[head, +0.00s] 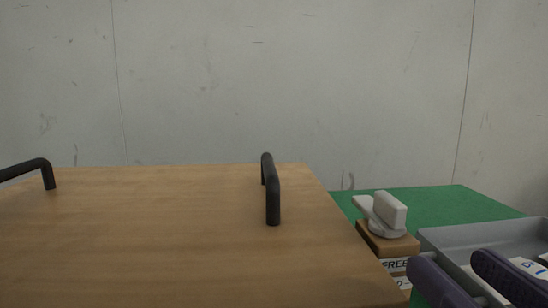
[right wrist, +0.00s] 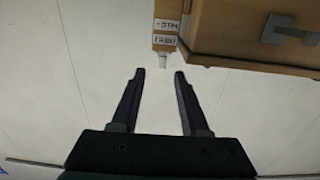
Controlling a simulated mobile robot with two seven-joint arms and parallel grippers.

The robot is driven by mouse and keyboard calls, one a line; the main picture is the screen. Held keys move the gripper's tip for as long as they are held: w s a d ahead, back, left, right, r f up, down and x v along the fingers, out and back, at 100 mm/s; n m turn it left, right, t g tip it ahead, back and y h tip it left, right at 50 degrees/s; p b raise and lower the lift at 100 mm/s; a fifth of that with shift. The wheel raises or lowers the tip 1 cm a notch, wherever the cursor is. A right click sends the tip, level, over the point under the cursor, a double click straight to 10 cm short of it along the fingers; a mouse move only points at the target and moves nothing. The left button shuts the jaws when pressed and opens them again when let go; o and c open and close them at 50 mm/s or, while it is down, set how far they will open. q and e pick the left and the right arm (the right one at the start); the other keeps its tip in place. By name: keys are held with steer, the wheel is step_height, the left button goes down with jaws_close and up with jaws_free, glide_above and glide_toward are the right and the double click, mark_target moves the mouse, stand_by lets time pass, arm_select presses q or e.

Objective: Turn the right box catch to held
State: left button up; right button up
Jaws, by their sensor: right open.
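The right box catch is a pale grey turning knob (head: 388,214) on a small wooden block (head: 375,240), beside the right edge of a large wooden box (head: 170,250). A FREE label shows on the block's front, with another label partly hidden below it. The knob's flat tab points left in the head view. The block (right wrist: 168,8) also shows at the top of the right wrist view with two labels, and a pale tip sticks out below it. My right gripper (head: 455,264) is open and empty, in front and to the right of the catch, apart from it. My left gripper is out of view.
Two black handles stand on the wooden top, one at its right (head: 271,190) and one at its left (head: 35,167). A grey tray (head: 440,236) with white labelled items lies right of the catch on a green surface (head: 450,203). A pale wall (head: 290,80) stands behind.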

mark_target(401, 216)
steer(key=w, duration=0.2)
steer(key=w+p, duration=0.1)
steer(key=w, duration=0.2)
steer(key=w+p, duration=0.1)
steer(key=w, duration=0.2)
steer(key=shift+w+a+r, duration=0.1)
steer(key=shift+a+r, duration=0.25)
steer(key=shift+w+p, duration=0.3)
steer(key=shift+w, duration=0.6)
steer(key=shift+f, duration=0.1)
jaws_close()
